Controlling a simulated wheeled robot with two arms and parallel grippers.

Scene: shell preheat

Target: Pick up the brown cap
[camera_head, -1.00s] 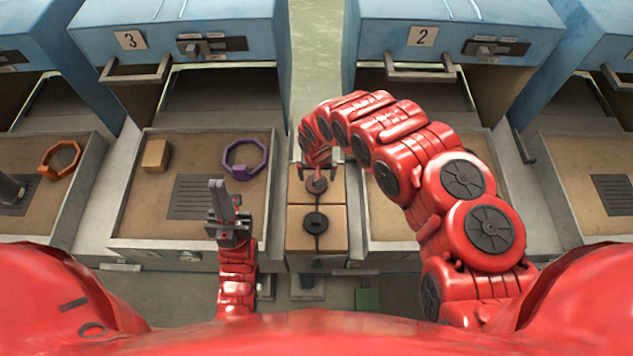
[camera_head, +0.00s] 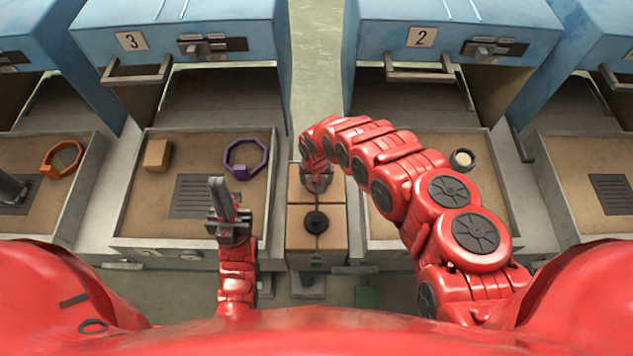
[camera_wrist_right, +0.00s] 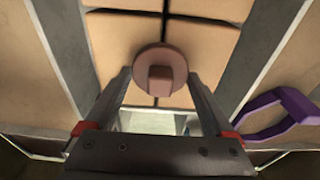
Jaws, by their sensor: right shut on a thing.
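The brown cap (camera_wrist_right: 160,62), a round disc with a square knob, shows in the right wrist view between the two fingers of my right gripper (camera_wrist_right: 160,78). My right gripper is shut on it. In the head view my right gripper (camera_head: 317,186) is over the far part of the tan box (camera_head: 300,238) in the middle and hides the cap. I cannot tell whether the cap is clear of the box. My left gripper (camera_head: 219,183) is shut and empty, pointing up over the tray on the left.
A dark round cap (camera_head: 316,222) sits on the near part of the box. The left tray (camera_head: 125,243) holds a purple ring (camera_head: 229,160) and a tan block (camera_head: 157,155). A pale round piece (camera_head: 462,158) lies in the right tray. Blue cabinets (camera_head: 385,30) stand behind.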

